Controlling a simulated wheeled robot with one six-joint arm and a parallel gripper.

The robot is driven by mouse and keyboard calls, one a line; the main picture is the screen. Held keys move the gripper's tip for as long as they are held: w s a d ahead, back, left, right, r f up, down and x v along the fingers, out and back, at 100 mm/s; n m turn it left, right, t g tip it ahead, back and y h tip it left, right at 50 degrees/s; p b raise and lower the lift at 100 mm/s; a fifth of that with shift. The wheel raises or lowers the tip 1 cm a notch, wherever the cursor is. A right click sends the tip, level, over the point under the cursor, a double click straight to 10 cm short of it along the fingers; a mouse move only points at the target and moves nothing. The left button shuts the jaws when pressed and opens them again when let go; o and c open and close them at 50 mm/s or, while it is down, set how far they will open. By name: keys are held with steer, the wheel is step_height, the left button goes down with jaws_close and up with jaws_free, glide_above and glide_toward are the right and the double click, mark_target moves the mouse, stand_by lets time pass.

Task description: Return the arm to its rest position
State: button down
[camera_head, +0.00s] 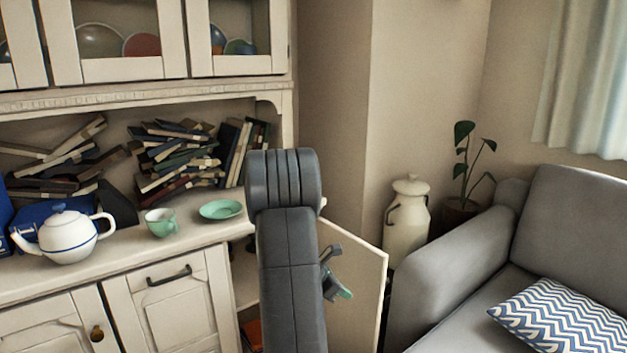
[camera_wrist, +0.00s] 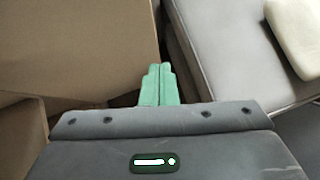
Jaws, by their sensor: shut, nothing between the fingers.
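My arm (camera_head: 287,240) rises in the middle of the head view, in front of the right end of the cream dresser. Only a small part of my gripper (camera_head: 343,290) shows there, sticking out to the right of the arm in front of an open cabinet door (camera_head: 362,275). The rest is hidden behind the arm. In the wrist view the green fingers of my gripper (camera_wrist: 158,68) are together, with nothing between them.
The dresser top (camera_head: 120,257) holds a white teapot (camera_head: 66,237), a green cup (camera_head: 160,222) and a green saucer (camera_head: 220,209). Leaning and piled books (camera_head: 175,155) stand behind. A milk can (camera_head: 407,220), a potted plant (camera_head: 463,175) and a grey sofa (camera_head: 440,270) are at right.

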steer(key=s+a+r+m+g+p, duration=0.1)
steer(key=a+r+p, duration=0.1)
steer(key=a, duration=0.7)
steer(key=s+a+r+m+g+p, duration=0.1)
steer(key=a+r, duration=0.3)
steer(key=a, duration=0.5)
steer(key=shift+m+h+p, duration=0.3)
steer(key=shift+m+p, duration=0.1)
steer(key=shift+p, duration=0.2)
